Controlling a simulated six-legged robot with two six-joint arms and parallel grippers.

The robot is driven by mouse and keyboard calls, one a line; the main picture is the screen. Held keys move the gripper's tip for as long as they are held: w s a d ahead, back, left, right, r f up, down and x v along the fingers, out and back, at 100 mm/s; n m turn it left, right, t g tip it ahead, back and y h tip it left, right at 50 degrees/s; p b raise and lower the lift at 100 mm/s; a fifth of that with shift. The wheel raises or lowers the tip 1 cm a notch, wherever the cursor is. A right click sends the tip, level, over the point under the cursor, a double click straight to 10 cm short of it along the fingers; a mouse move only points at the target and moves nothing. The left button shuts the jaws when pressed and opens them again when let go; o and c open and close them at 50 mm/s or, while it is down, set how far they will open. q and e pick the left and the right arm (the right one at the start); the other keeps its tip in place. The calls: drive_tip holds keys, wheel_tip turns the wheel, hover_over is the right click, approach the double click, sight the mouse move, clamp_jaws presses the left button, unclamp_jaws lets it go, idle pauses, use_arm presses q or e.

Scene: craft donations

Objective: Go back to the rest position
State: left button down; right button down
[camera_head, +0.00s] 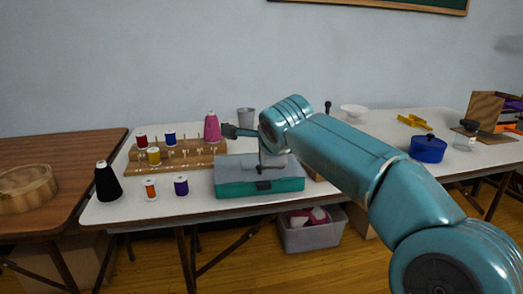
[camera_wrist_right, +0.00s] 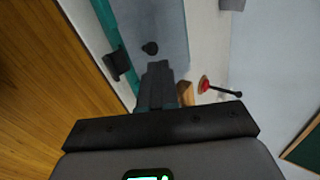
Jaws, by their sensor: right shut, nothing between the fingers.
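My right arm (camera_head: 345,155) comes in from the right and reaches across the white table (camera_head: 340,195). Its gripper (camera_head: 228,131) is shut and empty, held in the air above the teal box. In the right wrist view its closed fingers (camera_wrist_right: 157,75) show over the box's grey lid (camera_wrist_right: 160,25). The teal box (camera_head: 235,188) stands closed at the table's front edge, with a dark latch. In the head view the gripper's tip appears beside the pink cone (camera_head: 212,128); I cannot tell the gap in depth. My left gripper is not in view.
A wooden rack (camera_head: 195,157) holds several spools left of the box. A black cone (camera_head: 107,183), orange spool (camera_head: 150,190) and purple spool (camera_head: 181,186) stand in front. A blue pot (camera_head: 428,150) and white bowl (camera_head: 353,111) stand right. A grey bin (camera_head: 312,238) sits below.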

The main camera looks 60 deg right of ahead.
drive_tip(key=s+a+r+p, duration=0.1)
drive_tip(key=s+a, duration=0.4)
drive_tip(key=shift+a+r, duration=0.2)
drive_tip(key=shift+a, duration=0.05)
